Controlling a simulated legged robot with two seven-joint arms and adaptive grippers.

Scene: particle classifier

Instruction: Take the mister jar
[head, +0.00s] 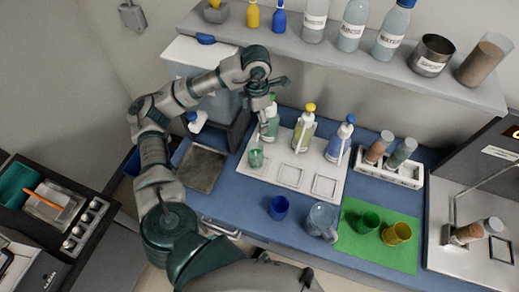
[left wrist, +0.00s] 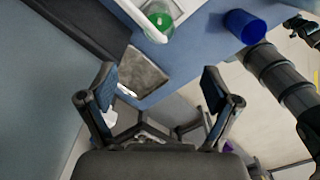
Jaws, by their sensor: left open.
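I cannot tell for certain which item is the mister jar. A small white-topped bottle (head: 196,121) stands at the left by the grey box, partly hidden. A clear jar with green contents (head: 256,157) sits at the left of a white tray (head: 247,172); the green also shows in the left wrist view (left wrist: 160,20). Bottles with green (head: 272,125), yellow (head: 304,128) and blue (head: 341,139) tops stand along the tray's back. My left gripper (head: 266,108) is above the tray near the green-topped bottle. In the left wrist view its fingers (left wrist: 158,88) are spread and empty.
A dark square pad (head: 202,168) lies left of the tray. A blue cup (head: 279,207), a clear jug (head: 321,220) and a green mat (head: 350,246) with two cups stand in front. A shelf (head: 330,58) with bottles runs above the back.

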